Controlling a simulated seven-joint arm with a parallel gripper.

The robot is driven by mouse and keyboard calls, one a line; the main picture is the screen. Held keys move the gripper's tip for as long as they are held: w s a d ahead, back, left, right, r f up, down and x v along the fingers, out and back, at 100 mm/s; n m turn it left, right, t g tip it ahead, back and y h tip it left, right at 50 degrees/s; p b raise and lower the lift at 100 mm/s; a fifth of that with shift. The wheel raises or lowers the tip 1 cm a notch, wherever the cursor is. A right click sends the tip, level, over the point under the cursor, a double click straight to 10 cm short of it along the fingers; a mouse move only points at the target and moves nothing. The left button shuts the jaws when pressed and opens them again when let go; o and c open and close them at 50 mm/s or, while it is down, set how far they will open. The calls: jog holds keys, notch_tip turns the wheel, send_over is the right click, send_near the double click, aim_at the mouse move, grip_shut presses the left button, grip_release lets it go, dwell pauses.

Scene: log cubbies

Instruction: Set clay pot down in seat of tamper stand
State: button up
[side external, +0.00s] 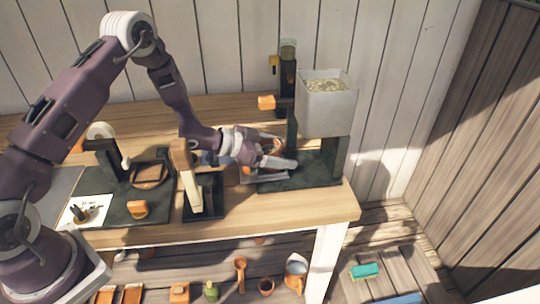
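The clay pot (270,147) shows as a small reddish-brown rim with darker contents, below and left of the grey hopper, at the right end of the bench. My gripper (279,166) is at the pot, its grey fingers reaching right. They hide most of the pot's lower part. I cannot tell whether they press on it or only lie beside it. What looks like the tamper stand (203,197), a dark base with an upright pale wooden lever, stands left of my gripper. Its seat is not clear from here.
The grey hopper (325,108) of pale grains stands on a dark frame at the right. An orange block (137,209) lies near the front. A lower shelf holds small pots and tools.

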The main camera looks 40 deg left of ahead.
jog(key=c, duration=1.7)
jog(key=shift+o, duration=0.2)
notch_tip(320, 180, up, 27)
jog(key=s+a+f+m+g, duration=0.1)
jog(key=s+a+f, duration=0.2)
jog(key=s+f, duration=0.2)
jog(key=s+a+f+m+g+h, duration=0.1)
jog(key=s+a+f+m, duration=0.1)
jog(key=s+f, duration=0.3)
jog(key=s+a+f+m+g, duration=0.1)
jog(key=s+a+f, duration=0.4)
jog(key=f, duration=0.6)
jog(key=shift+m+g+h, duration=0.3)
jog(key=shift+g+h, duration=0.1)
jog(key=shift+g, duration=0.2)
jog(key=shift+s, duration=0.1)
